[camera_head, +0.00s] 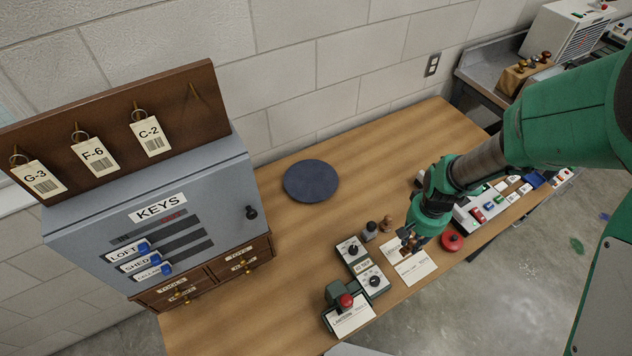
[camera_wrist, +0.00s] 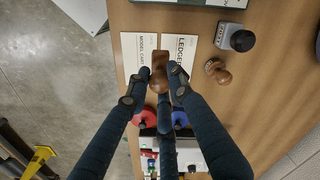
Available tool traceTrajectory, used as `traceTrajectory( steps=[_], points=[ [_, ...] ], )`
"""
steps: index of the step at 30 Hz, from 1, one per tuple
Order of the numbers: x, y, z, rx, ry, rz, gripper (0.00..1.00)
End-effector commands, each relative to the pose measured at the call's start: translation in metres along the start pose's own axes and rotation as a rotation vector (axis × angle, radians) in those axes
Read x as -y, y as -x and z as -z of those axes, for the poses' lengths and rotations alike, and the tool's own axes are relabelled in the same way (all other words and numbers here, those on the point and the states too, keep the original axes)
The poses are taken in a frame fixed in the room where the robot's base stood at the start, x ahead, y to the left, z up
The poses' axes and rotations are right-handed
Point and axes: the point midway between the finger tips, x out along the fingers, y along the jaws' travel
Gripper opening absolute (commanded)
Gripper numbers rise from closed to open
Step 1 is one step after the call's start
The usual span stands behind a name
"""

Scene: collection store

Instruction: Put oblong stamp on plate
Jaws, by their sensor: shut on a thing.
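The plate (camera_head: 311,181) is a dark blue round disc lying flat on the desk near the wall in the head view. My gripper (camera_head: 410,243) is over the front part of the desk, right of the plate and well apart from it. In the wrist view my gripper (camera_wrist: 165,80) is shut on a brown wooden stamp (camera_wrist: 159,63) with an oblong block and a rounded handle. It is in front of two printed cards (camera_wrist: 145,44). The stamp's underside is hidden, and I cannot tell its height above the cards.
A wooden stamp (camera_head: 387,224) and a black-knobbed stamp (camera_head: 370,231) stand left of my gripper. A red round object (camera_head: 452,240) is at its right. A device with knobs (camera_head: 363,268) stands nearer the front. The key cabinet (camera_head: 160,220) fills the left. Desk around the plate is clear.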

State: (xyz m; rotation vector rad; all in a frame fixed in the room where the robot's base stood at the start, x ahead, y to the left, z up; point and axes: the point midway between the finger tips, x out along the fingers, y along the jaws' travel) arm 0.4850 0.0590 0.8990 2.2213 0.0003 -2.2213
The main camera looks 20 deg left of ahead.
Motion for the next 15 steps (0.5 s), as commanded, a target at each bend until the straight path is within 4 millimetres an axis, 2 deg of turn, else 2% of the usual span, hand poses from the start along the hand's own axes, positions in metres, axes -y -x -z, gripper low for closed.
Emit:
traceTrajectory(
  steps=[12, 15],
  points=[
    [0.0, 0.049, 0.0, -0.002, 0.0, 0.0, 0.0],
    [0.009, 0.05, 0.006, 0.001, 0.003, 0.0, 0.0]
  ],
)
